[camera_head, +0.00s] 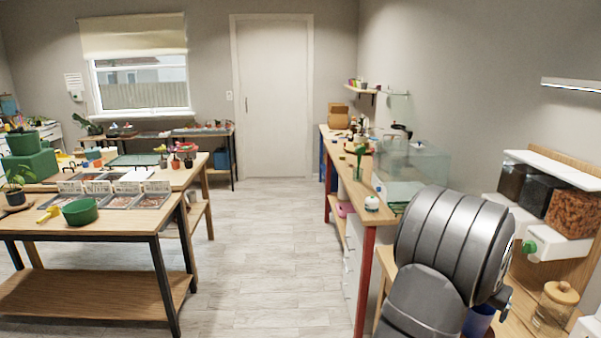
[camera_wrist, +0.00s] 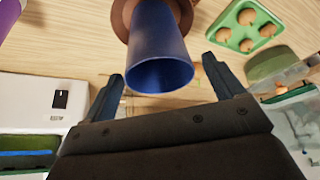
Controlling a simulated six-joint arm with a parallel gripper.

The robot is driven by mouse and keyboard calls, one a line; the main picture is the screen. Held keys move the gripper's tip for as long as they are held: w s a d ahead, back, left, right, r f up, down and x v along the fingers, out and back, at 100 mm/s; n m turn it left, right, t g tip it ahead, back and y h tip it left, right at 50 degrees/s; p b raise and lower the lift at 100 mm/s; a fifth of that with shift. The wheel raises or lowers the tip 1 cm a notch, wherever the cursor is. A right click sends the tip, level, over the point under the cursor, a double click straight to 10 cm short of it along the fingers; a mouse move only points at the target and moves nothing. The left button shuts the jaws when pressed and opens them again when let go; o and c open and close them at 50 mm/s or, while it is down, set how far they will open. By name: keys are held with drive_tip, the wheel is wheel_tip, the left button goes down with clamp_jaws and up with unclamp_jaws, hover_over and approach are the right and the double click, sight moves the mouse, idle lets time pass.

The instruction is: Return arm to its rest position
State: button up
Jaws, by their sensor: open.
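My arm (camera_head: 452,245) fills the lower right of the head view as large grey links. It reaches over the wooden counter on the right side. In the wrist view my gripper (camera_wrist: 163,72) is open, with its two dark fingers spread apart and nothing held. A blue cup (camera_wrist: 160,45) stands in a brown round holder or saucer just beyond the fingertips, and its open mouth shows between them. I cannot tell how far the fingers are from the cup's sides. In the head view a blue piece (camera_head: 478,321) shows below my arm, mostly hidden.
In the wrist view a green tray with round brown pieces (camera_wrist: 244,22) lies at the upper right. A white box (camera_wrist: 50,103) is at left. In the head view jars and dispensers (camera_head: 574,214) stand right of my arm, and a glass tank (camera_head: 418,165) behind it. The floor at centre is clear.

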drive_tip(key=shift+w+d+f, duration=0.15)
drive_tip(key=shift+w+d, duration=0.05)
drive_tip(key=s+d+r, duration=0.2)
drive_tip(key=s+r, duration=1)
drive_tip(key=r, duration=0.3)
drive_tip(key=s+d+n, duration=0.1)
drive_tip(key=s+d, duration=0.8)
drive_tip(key=s, duration=0.3)
wheel_tip(320, 180, down, 5)
drive_tip(key=shift+w+d+f, duration=0.1)
drive_tip(key=shift+d+f, duration=0.05)
